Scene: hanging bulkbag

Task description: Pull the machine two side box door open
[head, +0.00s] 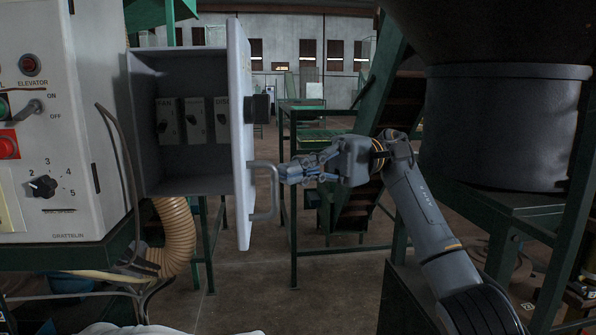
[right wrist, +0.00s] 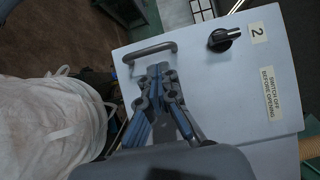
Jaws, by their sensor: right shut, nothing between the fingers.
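The side box (head: 185,178) is a grey box whose door (head: 240,130) stands open, swung out toward me and seen nearly edge-on. A grey bar handle (head: 272,192) is on the door's outer face; it also shows in the right wrist view (right wrist: 150,52). That view shows the outer face (right wrist: 215,90) with a black knob (right wrist: 224,38), a "2" label and a "SWITCH OFF BEFORE OPENING" label. My right gripper (head: 284,174) is shut and empty, its fingertips (right wrist: 160,70) close beside the handle. I cannot tell whether they touch it. My left gripper is out of view.
Inside the box are several switches (head: 194,120). A control panel (head: 60,130) with knobs and buttons stands at left. A tan hose (head: 175,235) hangs below the box. Green metal frames (head: 293,215) stand behind my right arm. A white bag (right wrist: 50,125) lies left in the wrist view.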

